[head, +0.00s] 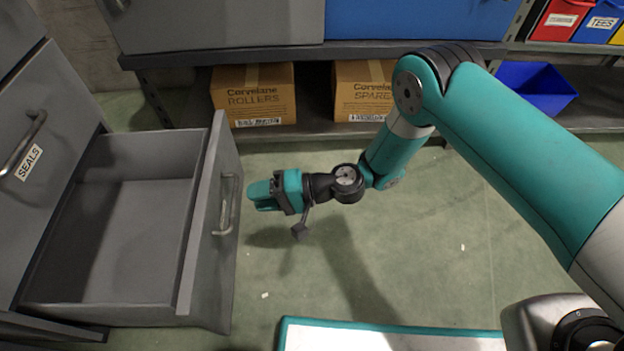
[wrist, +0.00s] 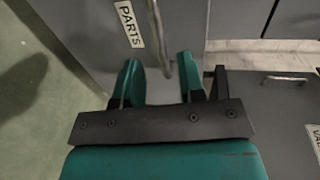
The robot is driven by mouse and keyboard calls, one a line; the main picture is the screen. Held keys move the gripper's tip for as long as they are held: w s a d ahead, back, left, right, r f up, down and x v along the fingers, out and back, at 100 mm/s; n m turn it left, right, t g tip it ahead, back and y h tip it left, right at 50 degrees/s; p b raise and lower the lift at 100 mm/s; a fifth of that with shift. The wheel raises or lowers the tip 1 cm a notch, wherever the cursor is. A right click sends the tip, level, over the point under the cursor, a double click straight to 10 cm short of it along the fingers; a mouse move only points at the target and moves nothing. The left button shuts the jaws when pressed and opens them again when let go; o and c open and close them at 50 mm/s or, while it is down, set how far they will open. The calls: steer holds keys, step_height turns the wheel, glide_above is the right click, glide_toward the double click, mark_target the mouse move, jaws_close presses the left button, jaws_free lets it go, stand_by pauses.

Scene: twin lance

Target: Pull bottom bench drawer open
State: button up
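A grey drawer (head: 208,225) at the left in the head view stands pulled out well from the bench and looks empty inside. It is below a shut drawer front labelled SEALS (head: 25,165). Its bar handle (head: 226,205) is on its outer face. In the wrist view the drawer front carries a PARTS label (wrist: 130,25), with the handle (wrist: 158,35) beside it. My gripper (head: 254,194) is just right of the handle, seemingly apart from it. Its two teal fingers (wrist: 159,76) are spread, with the handle's near end showing between them; nothing is held.
A shelf rack behind holds cardboard boxes labelled ROLLERS (head: 255,95) and SPARES (head: 362,90), and a blue bin (head: 537,88). A white mat with a teal edge (head: 390,337) lies at the front. The green floor (head: 440,240) right of the drawer is mostly clear.

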steer(key=p+v, duration=0.3)
steer(key=v, duration=0.8)
steer(key=shift+d+p, duration=0.2)
steer(key=shift+p, duration=0.15)
steer(key=shift+w+r, duration=0.1)
steer(key=d+r+n+g+h+p, duration=0.1)
steer(key=d+r+n+h+p, duration=0.15)
steer(key=r, duration=0.95)
steer(key=d+r+n+h+p, duration=0.1)
steer(key=d+r+n+h, duration=0.15)
steer(key=r, duration=1.05)
steer(key=s+d+r+t+h+p, duration=0.3)
steer(key=s+d+r+h, duration=0.3)
steer(key=s+d+r, duration=0.8)
step_height(320, 180, up, 38)
steer(key=a+p, duration=0.1)
steer(key=p, duration=3.7)
steer(key=shift+r, duration=0.25)
steer(key=shift+w+a+n, duration=0.1)
steer(key=shift+a+n, duration=0.05)
steer(key=shift+n, duration=0.15)
